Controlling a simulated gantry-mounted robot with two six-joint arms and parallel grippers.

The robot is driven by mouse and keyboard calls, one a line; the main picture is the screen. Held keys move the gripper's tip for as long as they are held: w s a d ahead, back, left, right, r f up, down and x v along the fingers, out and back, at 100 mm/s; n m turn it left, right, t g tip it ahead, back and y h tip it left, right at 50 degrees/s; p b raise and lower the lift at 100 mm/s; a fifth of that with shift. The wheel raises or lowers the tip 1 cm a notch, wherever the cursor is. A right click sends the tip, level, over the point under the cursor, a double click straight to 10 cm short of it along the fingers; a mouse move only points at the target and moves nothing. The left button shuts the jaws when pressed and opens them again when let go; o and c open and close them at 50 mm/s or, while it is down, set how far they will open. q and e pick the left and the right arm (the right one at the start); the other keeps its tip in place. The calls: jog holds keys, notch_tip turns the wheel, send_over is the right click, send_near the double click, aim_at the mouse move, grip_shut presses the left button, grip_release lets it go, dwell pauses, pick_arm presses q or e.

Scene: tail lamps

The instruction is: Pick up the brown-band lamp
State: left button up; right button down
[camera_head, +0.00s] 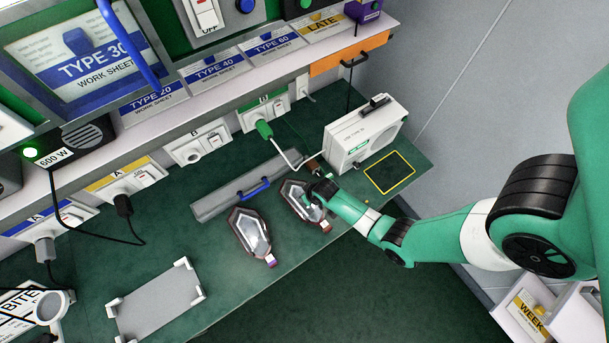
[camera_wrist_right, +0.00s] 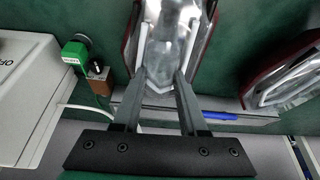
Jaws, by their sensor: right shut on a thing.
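Two clear, faceted tail lamps with dark red rims lie side by side on the green bench. The right-hand one, the brown-band lamp (camera_head: 299,203), has a small reddish-brown band at its near end. The left-hand lamp (camera_head: 249,232) has a purple band. My right gripper (camera_head: 310,197) is shut on the brown-band lamp at its right side and partly hides it. In the right wrist view the fingers (camera_wrist_right: 161,76) close on this lamp (camera_wrist_right: 170,40), and the other lamp (camera_wrist_right: 285,75) shows at the right edge. I cannot tell whether the held lamp touches the bench. My left gripper is not in view.
A white box (camera_head: 362,135) stands behind my right gripper, beside a yellow-outlined square (camera_head: 390,172). A grey rail with a blue handle (camera_head: 253,189) lies behind the lamps. A green plug (camera_head: 264,128) trails a white cable. An empty grey tray (camera_head: 155,300) lies at front left.

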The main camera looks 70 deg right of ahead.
jog(key=shift+r+p, duration=0.4)
jog(key=shift+r, duration=0.2)
jog(key=r+p, duration=0.4)
jog(key=shift+s+a+r+p, duration=0.2)
jog(key=shift+a+r+p, duration=0.1)
jog(key=shift+p, duration=0.1)
jog(key=s+a+r+p, duration=0.7)
jog(key=s+a+p, duration=0.1)
jog(key=s+a, duration=0.1)
jog(key=shift+a+r, duration=0.35)
jog(key=shift+r, duration=0.05)
